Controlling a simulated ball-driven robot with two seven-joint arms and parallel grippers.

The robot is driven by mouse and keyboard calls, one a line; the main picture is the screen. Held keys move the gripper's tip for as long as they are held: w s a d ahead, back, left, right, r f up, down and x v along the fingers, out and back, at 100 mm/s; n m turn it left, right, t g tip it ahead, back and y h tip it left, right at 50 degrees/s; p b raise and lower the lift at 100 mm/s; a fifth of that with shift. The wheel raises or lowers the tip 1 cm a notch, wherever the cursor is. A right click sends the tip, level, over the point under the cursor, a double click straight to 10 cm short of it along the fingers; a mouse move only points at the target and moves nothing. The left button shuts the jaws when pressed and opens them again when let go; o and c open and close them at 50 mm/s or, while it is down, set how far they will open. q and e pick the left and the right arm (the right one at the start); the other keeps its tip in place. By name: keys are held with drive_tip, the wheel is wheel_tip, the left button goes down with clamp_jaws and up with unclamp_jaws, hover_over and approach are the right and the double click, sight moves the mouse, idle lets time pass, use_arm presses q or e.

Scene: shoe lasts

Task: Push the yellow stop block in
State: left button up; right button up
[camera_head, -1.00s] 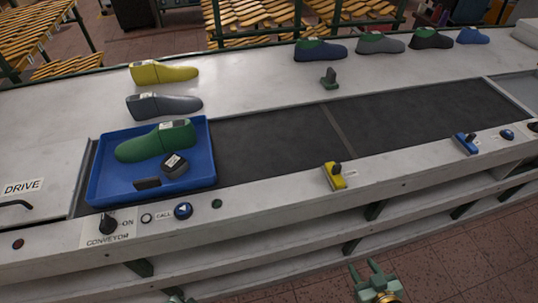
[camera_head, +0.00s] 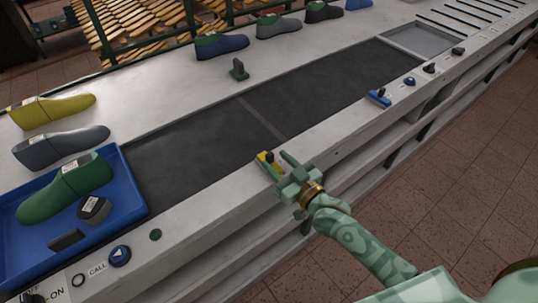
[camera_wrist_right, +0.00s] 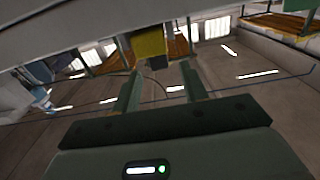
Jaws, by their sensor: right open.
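The yellow stop block (camera_head: 265,160) sits on the front rail of the conveyor, with a dark knob on top. My right gripper (camera_head: 275,163) is open at the rail, its fingertips right by the block and partly covering it. In the right wrist view the yellow block (camera_wrist_right: 150,42) shows just beyond and between the two open fingers (camera_wrist_right: 161,75); whether they touch it I cannot tell.
A blue tray (camera_head: 136,205) with a green shoe last (camera_head: 68,188) stands on the belt's left end. A blue block (camera_head: 379,98) sits farther right on the rail. The dark belt (camera_head: 320,90) is clear. More lasts stand behind it.

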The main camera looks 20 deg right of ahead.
sight(271, 156)
drive_tip(key=x, duration=0.4)
clamp_jaws()
drive_tip(key=shift+b+x, duration=0.4)
drive_tip(key=shift+x, duration=1)
unclamp_jaws()
drive_tip(key=shift+f, duration=0.1)
drive_tip(key=shift+s, duration=0.1)
drive_tip(key=p+v, duration=0.2)
drive_tip(key=v, duration=1.4)
drive_tip(key=shift+s, duration=0.1)
